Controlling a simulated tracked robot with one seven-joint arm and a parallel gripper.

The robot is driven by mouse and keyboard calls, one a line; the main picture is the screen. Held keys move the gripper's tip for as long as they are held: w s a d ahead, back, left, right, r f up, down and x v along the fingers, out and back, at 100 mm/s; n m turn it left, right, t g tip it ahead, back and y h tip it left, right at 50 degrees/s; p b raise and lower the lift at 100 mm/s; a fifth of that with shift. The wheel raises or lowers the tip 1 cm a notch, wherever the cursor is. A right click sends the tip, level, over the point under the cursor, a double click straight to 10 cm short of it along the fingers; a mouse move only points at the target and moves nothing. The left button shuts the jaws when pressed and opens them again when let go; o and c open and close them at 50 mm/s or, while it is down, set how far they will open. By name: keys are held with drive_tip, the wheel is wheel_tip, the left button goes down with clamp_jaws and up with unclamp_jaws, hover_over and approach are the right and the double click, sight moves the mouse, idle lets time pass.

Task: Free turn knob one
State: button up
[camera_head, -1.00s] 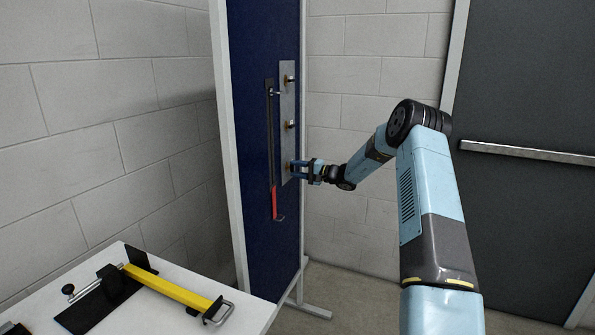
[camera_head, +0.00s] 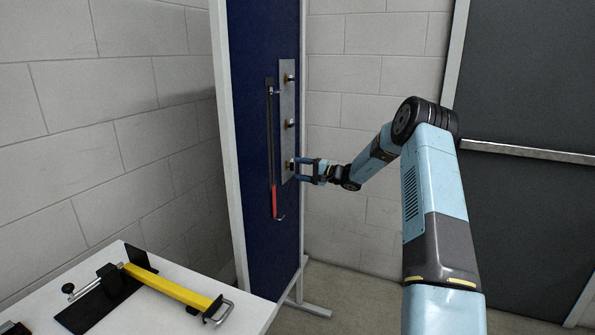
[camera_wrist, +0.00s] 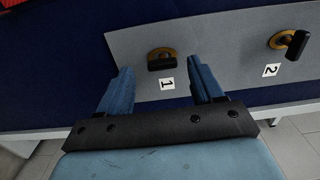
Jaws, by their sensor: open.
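Knob one (camera_wrist: 160,60) is a black handle on a brass base, beside a label "1" on a grey plate (camera_wrist: 215,55). In the wrist view it lies ahead of and between the two blue fingers of my gripper (camera_wrist: 160,87), apart from them. The fingers are open and empty. In the head view my gripper (camera_head: 303,171) is level with the lowest knob (camera_head: 290,166) on the plate (camera_head: 287,105), just to its right. Knob two (camera_wrist: 290,43), with label "2", is at the right of the wrist view, its handle turned at a different angle.
The plate is on a blue panel (camera_head: 253,130) in a white frame. A red-handled bar (camera_head: 275,200) hangs left of the plate. A table (camera_head: 255,316) with a yellow-handled tool (camera_head: 170,288) stands at lower left. A dark door (camera_head: 530,80) is at right.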

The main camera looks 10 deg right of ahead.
drive_tip(key=v, duration=1.2)
drive_tip(key=shift+a+f, duration=0.1)
drive_tip(key=s+a+r+n+g+h, duration=0.35)
drive_tip(key=s+a+r, duration=0.4)
drive_tip(key=s, duration=0.35)
drive_tip(key=s+a+r+n+g+h, duration=0.2)
drive_tip(key=s+a+r+g, duration=0.3)
drive_tip(key=s+a+r, duration=0.5)
drive_tip(key=s+d+t+h, duration=0.1)
drive_tip(key=s+d+h, duration=0.1)
drive_tip(key=s, duration=0.9)
drive_tip(key=s+d+r+n+t+h, duration=0.1)
drive_tip(key=s+h, duration=0.3)
drive_tip(key=s, duration=0.7)
drive_tip(key=s+d+t+h, duration=0.1)
drive_tip(key=s+d+h, duration=0.2)
drive_tip(key=s, duration=0.8)
drive_tip(key=shift+s+r, duration=0.2)
drive_tip(key=shift+s, duration=0.15)
drive_tip(key=shift+n+t, duration=0.25)
